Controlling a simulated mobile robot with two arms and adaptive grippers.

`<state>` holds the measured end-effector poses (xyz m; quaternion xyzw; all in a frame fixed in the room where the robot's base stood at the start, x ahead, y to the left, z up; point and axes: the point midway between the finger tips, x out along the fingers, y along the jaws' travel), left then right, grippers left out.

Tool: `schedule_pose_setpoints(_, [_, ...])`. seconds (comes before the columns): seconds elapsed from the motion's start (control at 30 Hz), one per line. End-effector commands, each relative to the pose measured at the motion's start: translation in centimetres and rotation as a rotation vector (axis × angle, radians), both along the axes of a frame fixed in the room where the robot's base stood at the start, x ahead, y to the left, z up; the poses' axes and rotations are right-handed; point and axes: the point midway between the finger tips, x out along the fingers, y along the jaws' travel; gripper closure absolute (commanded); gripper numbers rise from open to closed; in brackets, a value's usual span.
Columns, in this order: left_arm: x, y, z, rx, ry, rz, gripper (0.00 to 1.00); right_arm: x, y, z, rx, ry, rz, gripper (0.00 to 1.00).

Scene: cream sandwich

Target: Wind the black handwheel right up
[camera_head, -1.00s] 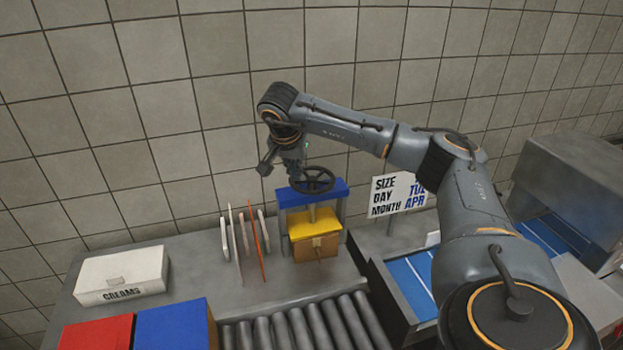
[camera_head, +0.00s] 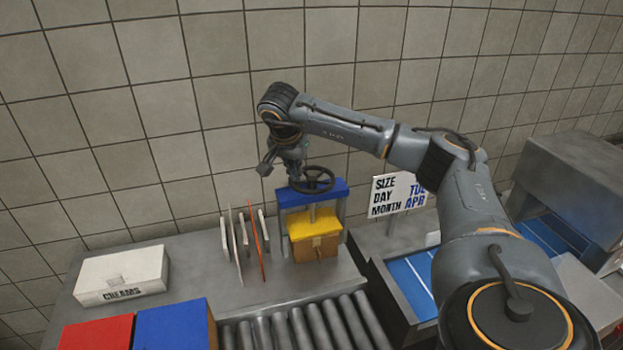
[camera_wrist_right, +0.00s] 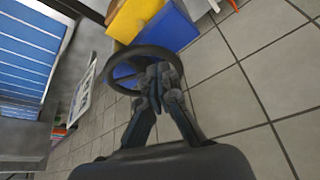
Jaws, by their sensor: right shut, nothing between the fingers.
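The black handwheel (camera_head: 318,180) lies flat on top of a blue press frame (camera_head: 329,195). A yellow block (camera_head: 313,226) sits inside the frame, above a brown wooden box (camera_head: 316,249). My right gripper (camera_head: 294,182) points down at the wheel's left side. In the wrist view the handwheel (camera_wrist_right: 112,76) shows as a dark ring, and my right gripper (camera_wrist_right: 158,86) has its fingers together, overlapping the rim. Nothing shows between the fingertips. I cannot tell if they press on the rim. My left gripper is not in view.
Thin upright boards (camera_head: 241,246) stand left of the press. A white CREAMS box (camera_head: 122,274) lies further left. A roller conveyor (camera_head: 305,325) runs in front. A SIZE DAY MONTH sign (camera_head: 392,195) stands right, behind a blue-lined tray (camera_head: 408,280). Tiled wall lies behind.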

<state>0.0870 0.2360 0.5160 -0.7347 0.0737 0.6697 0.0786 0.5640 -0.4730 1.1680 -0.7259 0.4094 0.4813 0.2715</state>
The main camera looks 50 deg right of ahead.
Motion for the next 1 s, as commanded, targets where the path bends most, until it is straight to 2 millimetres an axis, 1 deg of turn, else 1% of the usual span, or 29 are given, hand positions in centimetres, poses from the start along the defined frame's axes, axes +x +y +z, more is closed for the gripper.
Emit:
schedule_pose_setpoints(0.57, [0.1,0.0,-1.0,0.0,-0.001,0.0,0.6,0.0,0.0,-1.8,0.0,0.001,0.0,1.0])
schedule_pose_setpoints(0.67, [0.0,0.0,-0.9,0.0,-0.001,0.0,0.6,-0.1,0.0,-1.8,0.0,0.002,0.0,1.0])
schedule_pose_setpoints(0.83, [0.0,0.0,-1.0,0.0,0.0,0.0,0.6,-0.7,-0.1,-2.0,0.0,0.005,0.0,1.0])
schedule_pose_setpoints(1.0, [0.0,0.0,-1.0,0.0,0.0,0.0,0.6,-1.9,-0.2,-2.0,0.001,0.008,0.0,1.0])
